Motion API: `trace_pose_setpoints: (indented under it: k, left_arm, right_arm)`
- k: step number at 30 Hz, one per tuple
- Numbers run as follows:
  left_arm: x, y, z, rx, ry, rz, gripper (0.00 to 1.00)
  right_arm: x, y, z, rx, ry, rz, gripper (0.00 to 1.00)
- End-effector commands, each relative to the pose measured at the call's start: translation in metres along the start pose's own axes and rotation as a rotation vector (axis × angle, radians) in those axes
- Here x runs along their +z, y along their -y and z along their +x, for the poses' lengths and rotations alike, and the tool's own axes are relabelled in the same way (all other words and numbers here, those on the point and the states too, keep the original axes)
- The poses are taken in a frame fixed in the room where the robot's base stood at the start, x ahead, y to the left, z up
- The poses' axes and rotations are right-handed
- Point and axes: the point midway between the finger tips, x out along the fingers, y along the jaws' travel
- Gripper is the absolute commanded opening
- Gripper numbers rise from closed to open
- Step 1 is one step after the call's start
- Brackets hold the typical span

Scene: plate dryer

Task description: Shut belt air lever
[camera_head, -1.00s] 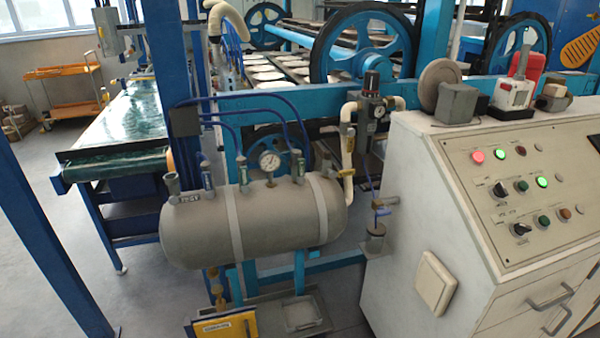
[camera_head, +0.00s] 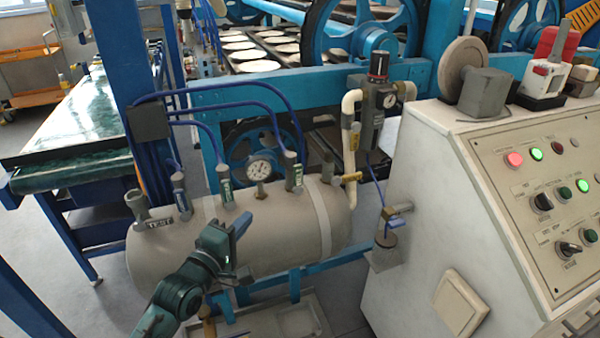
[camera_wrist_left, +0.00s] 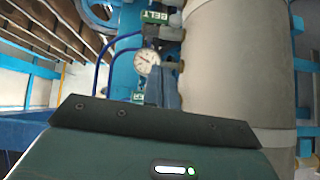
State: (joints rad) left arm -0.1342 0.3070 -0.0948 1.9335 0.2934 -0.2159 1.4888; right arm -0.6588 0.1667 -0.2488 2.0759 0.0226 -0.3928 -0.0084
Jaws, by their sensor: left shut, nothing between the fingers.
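A grey air tank (camera_head: 285,230) carries several upright valves with labels along its top. The green BELT label (camera_wrist_left: 155,15) is readable in the left wrist view, beyond the gauge; it appears to belong to the valve (camera_head: 297,173) right of the gauge in the head view. My left gripper (camera_head: 242,224) is shut and empty, in front of the tank, below and left of the gauge. Its fingers (camera_wrist_left: 162,90) point toward the gauge in the wrist view and look apart from the BELT valve. The lever's position is too small to tell. My right gripper is not visible.
A round pressure gauge (camera_head: 259,171) and another labelled valve (camera_head: 227,188) stand near the left gripper. Blue hoses (camera_head: 245,88) arch behind the valves. A control cabinet (camera_head: 425,200) is on the right. A green-topped conveyor (camera_head: 75,130) is on the left.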

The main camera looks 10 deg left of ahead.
Motion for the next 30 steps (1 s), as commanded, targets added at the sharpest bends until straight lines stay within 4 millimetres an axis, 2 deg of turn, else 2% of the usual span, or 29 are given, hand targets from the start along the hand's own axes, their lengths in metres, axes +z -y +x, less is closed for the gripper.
trace_pose_setpoints:
  k: [6,15,19,23,30]
  left_arm:
    - [-0.008,-0.011,0.006,0.031,-0.006,-0.083,0.0]
    - [-0.008,-0.012,0.007,0.031,-0.006,-0.085,0.0]
    - [-0.008,-0.013,0.013,0.033,-0.006,-0.085,0.0]
    - [-0.008,-0.014,0.031,0.033,-0.006,-0.083,0.0]
    - [-0.008,-0.016,0.083,0.033,-0.006,-0.083,0.0]
  right_arm:
    - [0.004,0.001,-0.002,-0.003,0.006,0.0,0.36]
    - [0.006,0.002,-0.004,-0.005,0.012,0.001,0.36]
    - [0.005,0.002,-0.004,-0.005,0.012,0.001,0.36]
    - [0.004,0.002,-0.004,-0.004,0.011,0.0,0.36]
    - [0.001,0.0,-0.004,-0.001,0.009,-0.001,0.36]
